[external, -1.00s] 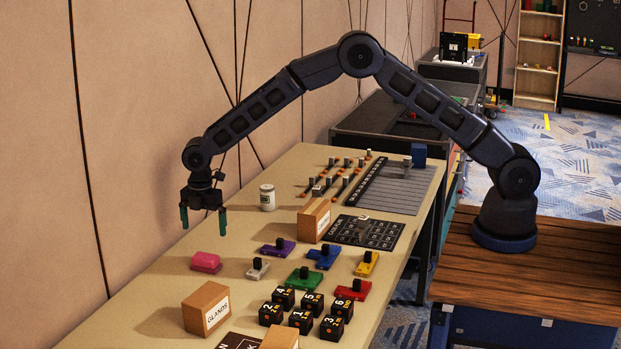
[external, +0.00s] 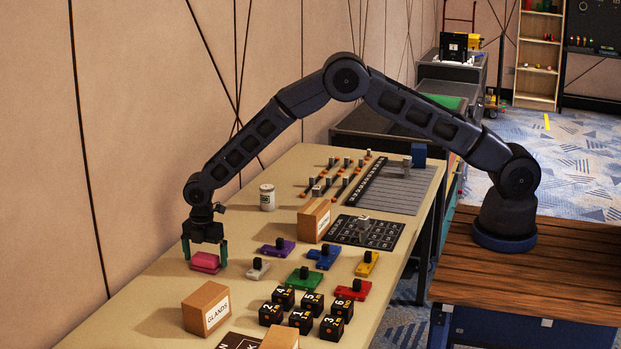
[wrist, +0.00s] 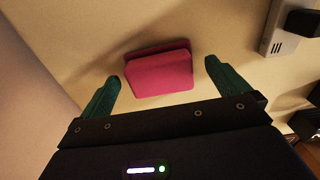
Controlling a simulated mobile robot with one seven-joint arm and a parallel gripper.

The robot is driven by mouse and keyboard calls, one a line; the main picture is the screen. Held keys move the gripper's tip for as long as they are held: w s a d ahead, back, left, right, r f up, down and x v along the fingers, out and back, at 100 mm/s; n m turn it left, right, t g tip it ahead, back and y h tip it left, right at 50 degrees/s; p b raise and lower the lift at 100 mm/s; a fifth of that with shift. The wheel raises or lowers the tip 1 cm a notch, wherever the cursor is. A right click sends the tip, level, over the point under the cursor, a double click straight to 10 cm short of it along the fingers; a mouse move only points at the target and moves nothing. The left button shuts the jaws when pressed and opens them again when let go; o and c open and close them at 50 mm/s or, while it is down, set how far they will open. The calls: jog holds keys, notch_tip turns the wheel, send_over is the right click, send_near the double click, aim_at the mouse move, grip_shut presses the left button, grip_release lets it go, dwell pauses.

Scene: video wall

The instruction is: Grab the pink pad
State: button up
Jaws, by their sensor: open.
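The pink pad (external: 205,262) lies on the beige table near its wall side. In the external view my gripper (external: 205,256) is low over it, with one green finger on each side of the pad. In the wrist view the pad (wrist: 158,70) sits just ahead of the fingertips and across the gap of my open gripper (wrist: 164,75). The fingers look apart from the pad, and nothing is held.
A grey piece with a black knob (external: 258,268) and a purple one (external: 278,247) stand right of the pad. A cardboard box (external: 206,308) is in front. A white jar (external: 267,197) stands behind. Several black numbered cubes (external: 300,320) are at front right.

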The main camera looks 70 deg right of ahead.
jog(key=shift+f, duration=0.45)
jog(key=c, duration=1)
